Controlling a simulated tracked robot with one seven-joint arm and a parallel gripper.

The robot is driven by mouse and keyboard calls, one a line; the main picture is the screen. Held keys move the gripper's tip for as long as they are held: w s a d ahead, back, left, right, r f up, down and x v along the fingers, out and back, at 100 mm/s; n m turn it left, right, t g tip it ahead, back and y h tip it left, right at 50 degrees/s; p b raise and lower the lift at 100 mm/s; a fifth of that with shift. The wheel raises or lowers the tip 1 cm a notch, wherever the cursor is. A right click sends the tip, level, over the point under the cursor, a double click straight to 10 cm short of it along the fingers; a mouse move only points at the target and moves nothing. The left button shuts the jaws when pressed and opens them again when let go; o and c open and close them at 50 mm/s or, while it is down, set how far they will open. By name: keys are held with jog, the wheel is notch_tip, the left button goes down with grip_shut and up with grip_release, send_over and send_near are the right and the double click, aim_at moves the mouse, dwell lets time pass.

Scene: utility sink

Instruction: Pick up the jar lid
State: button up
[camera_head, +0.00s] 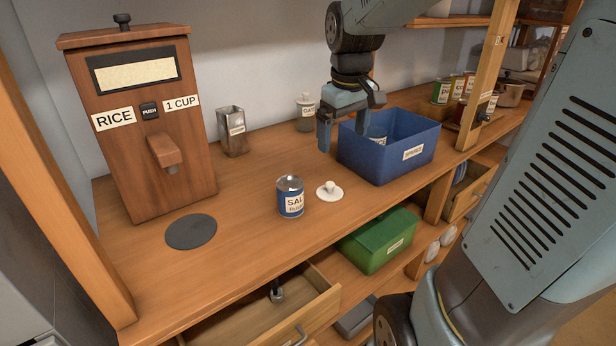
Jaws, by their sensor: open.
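The jar lid (329,191) is a small white disc with a round knob on top. It lies flat on the wooden counter, knob up, right of a blue salt can and in front of the blue bin. My gripper (342,140) hangs above the counter behind the lid, beside the left end of the blue bin. Its fingers point down, apart and empty, and do not touch the lid. Part of the right finger overlaps the bin in the picture.
The blue salt can (291,197) stands close left of the lid. The blue bin (388,144) stands behind it to the right. Bare counter lies around the lid's front.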

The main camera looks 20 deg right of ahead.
jog(key=n+g, duration=0.2)
send_over(330, 184)
jog(key=s, duration=0.1)
notch_tip(330, 184, down, 4)
jog(key=f, duration=0.9)
jog(key=w+f, duration=0.1)
jog(key=f, duration=0.4)
jog(key=shift+f, duration=0.25)
jog(key=c, duration=1)
